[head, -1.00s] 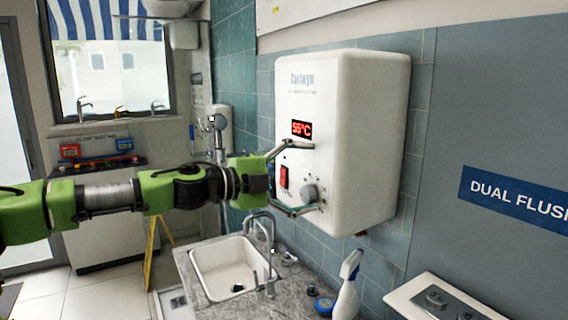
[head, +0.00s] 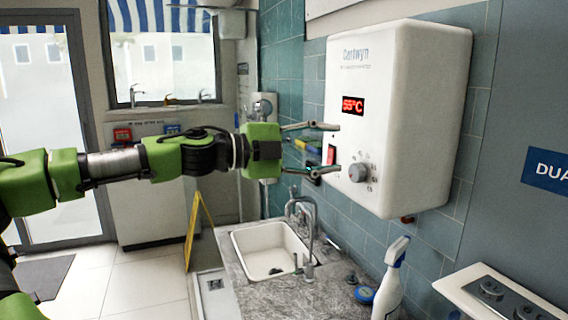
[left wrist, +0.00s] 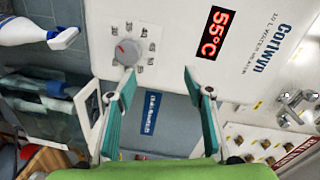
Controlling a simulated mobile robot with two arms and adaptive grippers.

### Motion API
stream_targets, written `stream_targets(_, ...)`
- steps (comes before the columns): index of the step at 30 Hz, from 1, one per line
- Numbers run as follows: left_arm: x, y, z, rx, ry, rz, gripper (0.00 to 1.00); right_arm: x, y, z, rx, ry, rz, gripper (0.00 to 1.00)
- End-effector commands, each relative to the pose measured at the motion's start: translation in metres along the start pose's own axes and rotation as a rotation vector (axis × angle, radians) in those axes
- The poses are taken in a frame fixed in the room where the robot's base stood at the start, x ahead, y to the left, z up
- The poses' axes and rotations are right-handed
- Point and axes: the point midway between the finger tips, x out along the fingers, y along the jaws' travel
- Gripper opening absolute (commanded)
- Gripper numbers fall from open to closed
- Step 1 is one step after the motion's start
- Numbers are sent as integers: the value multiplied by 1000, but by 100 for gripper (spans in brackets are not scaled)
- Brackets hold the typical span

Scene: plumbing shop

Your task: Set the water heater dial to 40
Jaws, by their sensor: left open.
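The white water heater (head: 420,110) hangs on the tiled wall, its red display (head: 353,106) reading 55°C. Its grey round dial (head: 359,172) sits low on the front panel, with marks around it, and a red switch (head: 331,154) is to its left. My left gripper (head: 338,148) is open and empty in front of the panel, its fingers left of the dial in the head view. My right gripper is not in view.
Below the heater is a sink (head: 268,250) with a tall faucet (head: 308,235) in a stone counter. A spray bottle (head: 391,280) and a blue round item (head: 365,295) stand at the right. A flush-plate display (head: 500,295) is at the lower right.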

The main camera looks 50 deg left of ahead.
Motion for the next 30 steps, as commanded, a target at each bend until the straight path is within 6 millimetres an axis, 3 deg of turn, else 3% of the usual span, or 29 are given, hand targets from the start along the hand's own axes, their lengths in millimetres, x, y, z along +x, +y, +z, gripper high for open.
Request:
stream_targets(5, -14, 4, 1, 2, -2, -2, 47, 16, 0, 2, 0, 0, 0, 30)
stream_targets(30, -72, 6, 1, 0, -1, -1, 47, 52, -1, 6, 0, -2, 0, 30)
